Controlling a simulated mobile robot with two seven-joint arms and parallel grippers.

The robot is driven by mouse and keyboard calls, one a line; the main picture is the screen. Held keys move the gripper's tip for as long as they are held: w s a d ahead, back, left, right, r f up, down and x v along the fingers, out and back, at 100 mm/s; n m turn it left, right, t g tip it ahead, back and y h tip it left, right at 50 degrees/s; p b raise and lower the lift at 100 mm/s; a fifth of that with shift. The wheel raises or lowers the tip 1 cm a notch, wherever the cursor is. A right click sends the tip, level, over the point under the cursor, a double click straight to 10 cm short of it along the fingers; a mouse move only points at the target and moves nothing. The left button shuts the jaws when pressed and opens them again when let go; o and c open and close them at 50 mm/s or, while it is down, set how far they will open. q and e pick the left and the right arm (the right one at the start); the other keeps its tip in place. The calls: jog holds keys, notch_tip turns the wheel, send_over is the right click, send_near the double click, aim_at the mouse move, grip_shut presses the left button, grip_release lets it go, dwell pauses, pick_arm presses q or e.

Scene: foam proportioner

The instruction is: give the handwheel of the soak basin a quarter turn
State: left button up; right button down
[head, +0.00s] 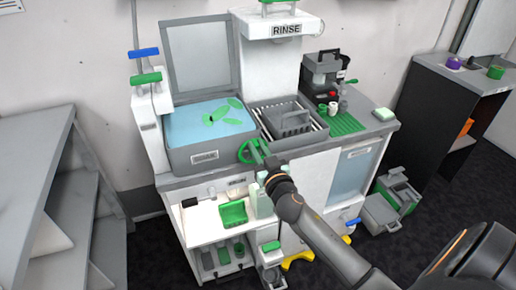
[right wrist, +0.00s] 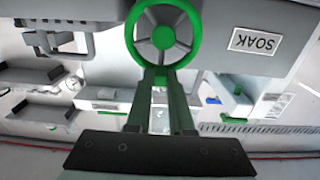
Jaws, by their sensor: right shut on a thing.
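The soak basin (head: 205,155) is a grey tank with its lid up and blue water inside, at the left of the white station. Its handwheel (head: 248,152) has a green rim and sits at the front right corner. The handwheel (right wrist: 163,37) is also large at the top of the right wrist view, beside a SOAK label (right wrist: 257,41). My right gripper (head: 263,156) is at the wheel, its fingers (right wrist: 160,76) shut on the lower rim in the right wrist view. My left gripper is out of view.
A rack with a grey basket (head: 288,122) stands right of the basin. Below the counter are an open shelf with a green tray (head: 233,213) and bottles near my right forearm. Grey shelving (head: 30,150) stands at left, a black cabinet (head: 440,125) at right.

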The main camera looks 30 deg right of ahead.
aim_at(240, 157)
jog(key=shift+a+n, duration=0.15)
jog(key=shift+n, duration=0.15)
jog(key=a+n, duration=0.1)
jog(key=n, duration=0.1)
jog(key=f+n, duration=0.1)
jog(key=n, duration=0.2)
jog(key=a+n+b, duration=0.1)
jog(key=n, duration=0.2)
jog(key=shift+w+a+f, duration=0.2)
jog(key=shift+w+a, duration=0.15)
jog(key=n, duration=0.2)
jog(key=a+f+n, duration=0.1)
jog(key=n, duration=0.1)
jog(key=shift+w+f+n+b, duration=0.1)
jog(key=shift+f+n+b, duration=0.1)
jog(key=shift+n+b, duration=0.2)
jog(key=shift+a+f+n+b, duration=0.1)
jog(key=shift+f+n, duration=0.2)
jog(key=shift+n, duration=0.5)
jog(key=shift+f+n+b, duration=0.15)
jog(key=shift+f+n, duration=0.1)
jog(key=shift+n, duration=0.55)
jog(key=shift+a+f+n+b, duration=0.1)
jog(key=shift+f+n, duration=0.2)
jog(key=shift+n, duration=0.5)
jog(key=c, duration=0.8)
grip_release()
